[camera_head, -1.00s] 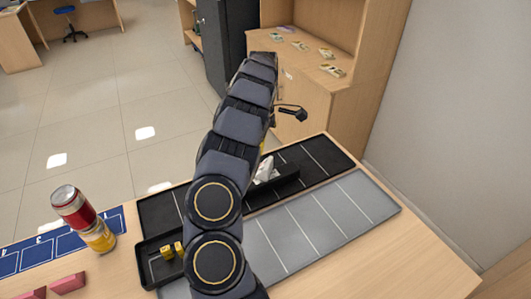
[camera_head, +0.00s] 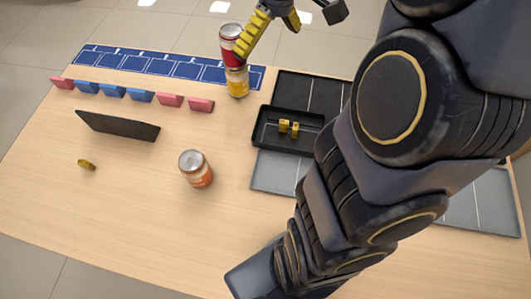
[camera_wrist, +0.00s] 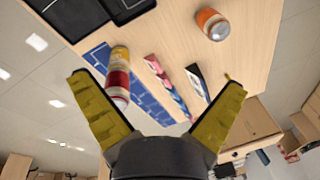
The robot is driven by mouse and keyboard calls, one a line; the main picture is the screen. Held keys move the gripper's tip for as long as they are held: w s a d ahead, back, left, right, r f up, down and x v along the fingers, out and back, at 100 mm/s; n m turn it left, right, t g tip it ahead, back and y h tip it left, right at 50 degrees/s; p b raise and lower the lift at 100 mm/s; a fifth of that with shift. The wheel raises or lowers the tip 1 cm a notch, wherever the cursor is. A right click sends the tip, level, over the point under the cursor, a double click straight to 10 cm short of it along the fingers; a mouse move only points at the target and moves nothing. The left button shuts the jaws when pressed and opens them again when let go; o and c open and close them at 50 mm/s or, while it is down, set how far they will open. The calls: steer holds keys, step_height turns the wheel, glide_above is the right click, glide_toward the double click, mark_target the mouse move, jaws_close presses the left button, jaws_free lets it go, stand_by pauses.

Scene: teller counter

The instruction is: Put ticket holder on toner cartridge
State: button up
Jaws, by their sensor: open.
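I cannot surely tell which things are the ticket holder and the toner cartridge. A black slanted plate (camera_head: 118,125) stands on the left of the counter; in the wrist view it shows a pale face (camera_wrist: 198,82). A black tray (camera_head: 262,141) holds small yellow blocks (camera_head: 289,128). My gripper (camera_head: 267,42) is open and empty near a red can (camera_head: 229,36) stacked on a yellow can (camera_head: 237,83). One yellow finger overlaps the red can in the head view. In the wrist view the red can (camera_wrist: 118,85) lies between the fingers, nearer the left one.
An orange can (camera_head: 195,170) stands alone mid-counter. Pink and blue blocks (camera_head: 140,95) form a row before a blue marked strip (camera_head: 185,68). A small yellow piece (camera_head: 86,164) lies left. Grey and dark mats lie right, partly hidden by my arm. The front left counter is clear.

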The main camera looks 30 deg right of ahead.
steer(key=s+a+m+g+h, duration=0.1)
steer(key=s+a, duration=0.5)
steer(key=s, duration=0.3)
steer(key=s+a+f+m+g, duration=0.1)
steer(key=s+a, duration=0.6)
steer(key=s, duration=0.3)
steer(key=shift+s+f+m+h, duration=0.15)
steer(key=shift+f+m+h, duration=0.15)
steer(key=shift+h, duration=0.1)
steer(key=shift+a, duration=0.1)
